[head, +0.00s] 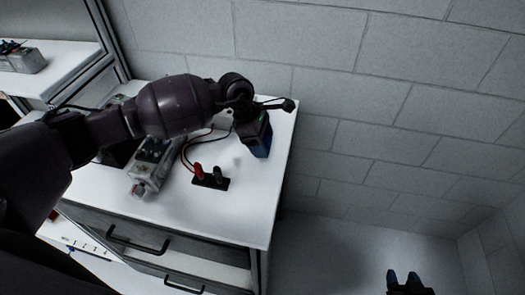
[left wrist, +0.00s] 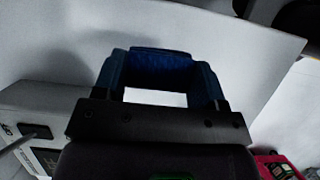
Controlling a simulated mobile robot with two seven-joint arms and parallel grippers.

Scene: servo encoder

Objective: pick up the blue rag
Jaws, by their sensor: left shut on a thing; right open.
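The blue rag (left wrist: 162,62) shows in the left wrist view as a textured dark blue strip spanning between the two blue fingers of my left gripper (left wrist: 160,78). The gripper is shut on it, with a white gap between the rag and the gripper body. In the head view my left gripper (head: 262,147) is low over the right side of the white table; the rag cannot be told apart from the blue fingers there. My right gripper (head: 403,278) is open and empty at the lower right, away from the table.
The white table (head: 225,225) carries a black block with red and black plugs (head: 211,180) and a grey instrument box (head: 155,160) with wires. Drawers with black handles (head: 140,241) are below. A block wall (head: 400,120) stands behind. Floor right of the table is clear.

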